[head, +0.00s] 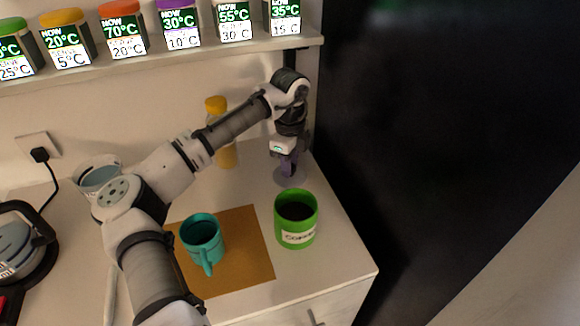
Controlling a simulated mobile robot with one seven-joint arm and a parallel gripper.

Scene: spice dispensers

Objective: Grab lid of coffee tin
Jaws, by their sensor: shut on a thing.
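The green coffee tin (296,219) stands upright near the right edge of the counter, its label facing front. Its top is open and the inside looks dark. A greyish round lid (289,178) is behind the tin, apart from it. My gripper (288,166) points down at the lid and is shut on it. The fingers are small and dark in this view. I cannot tell whether the lid rests on the counter or hangs just above it.
A teal mug (202,242) stands on an orange-brown mat (245,262) left of the tin. A yellow-capped bottle (226,154) stands behind my arm. A kettle (22,250) is at far left. A shelf (200,53) with several spice dispensers runs above. A dark panel (440,130) borders the right.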

